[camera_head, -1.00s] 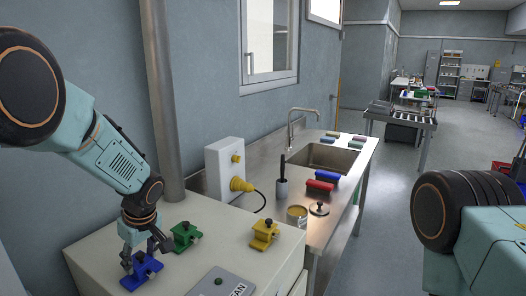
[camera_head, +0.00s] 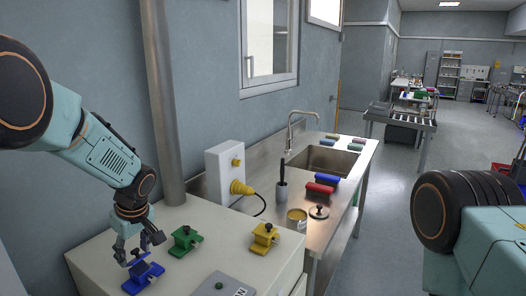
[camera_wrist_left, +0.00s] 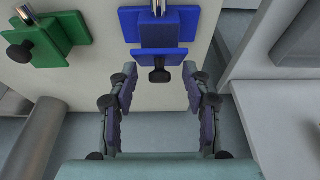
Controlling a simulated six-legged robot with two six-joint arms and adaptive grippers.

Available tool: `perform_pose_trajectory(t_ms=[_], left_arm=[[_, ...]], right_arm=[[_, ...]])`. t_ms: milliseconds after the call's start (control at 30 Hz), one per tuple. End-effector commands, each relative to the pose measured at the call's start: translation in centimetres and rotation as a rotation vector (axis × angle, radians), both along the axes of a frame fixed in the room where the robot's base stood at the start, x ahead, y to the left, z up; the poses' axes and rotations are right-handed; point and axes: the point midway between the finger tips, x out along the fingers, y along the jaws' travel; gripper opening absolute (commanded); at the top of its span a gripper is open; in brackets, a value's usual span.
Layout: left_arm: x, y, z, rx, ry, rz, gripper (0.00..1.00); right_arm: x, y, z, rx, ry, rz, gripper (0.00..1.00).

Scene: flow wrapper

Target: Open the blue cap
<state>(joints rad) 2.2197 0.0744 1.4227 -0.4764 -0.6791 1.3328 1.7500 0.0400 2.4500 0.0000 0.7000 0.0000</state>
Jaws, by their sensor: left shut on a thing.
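The blue clamp-like fixture (camera_head: 144,279) sits on the pale machine top at the lower left of the head view. Its blue cap (camera_head: 137,260) shows between my left fingertips, apart from most of the base in the picture. My left gripper (camera_head: 139,252) is shut on the cap from above. In the left wrist view, the blue cap (camera_wrist_left: 160,57) with a black knob lies between the tips of my left gripper (camera_wrist_left: 160,76), one finger at each side. The exact contact is hard to see. My right gripper is out of view.
A green fixture (camera_head: 185,240) stands close behind the blue one, and a yellow one (camera_head: 264,238) to the right. A grey panel (camera_head: 222,286) is at the front edge. A metal pipe (camera_head: 164,100) rises behind. A sink counter (camera_head: 330,205) lies beyond.

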Motion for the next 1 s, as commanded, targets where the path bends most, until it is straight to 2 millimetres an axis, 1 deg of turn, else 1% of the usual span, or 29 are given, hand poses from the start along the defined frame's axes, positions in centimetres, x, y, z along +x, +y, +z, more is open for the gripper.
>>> perform_pose_trajectory(t_ms=[133,167,200,233,1000], left_arm=[[0.3,0.3,0.2,0.001,-0.004,-0.001,0.36],[0.3,0.4,0.2,0.001,-0.004,-0.001,0.35],[0.4,0.5,0.3,0.0,-0.003,-0.001,0.26],[0.4,0.6,0.3,0.0,-0.003,-0.001,0.23],[1.5,2.6,0.2,0.0,0.0,0.0,0.23]], right_arm=[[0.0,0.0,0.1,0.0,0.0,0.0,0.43],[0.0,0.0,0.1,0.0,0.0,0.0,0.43],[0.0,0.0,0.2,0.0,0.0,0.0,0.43],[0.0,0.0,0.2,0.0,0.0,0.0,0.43],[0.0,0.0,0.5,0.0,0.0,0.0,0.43]])
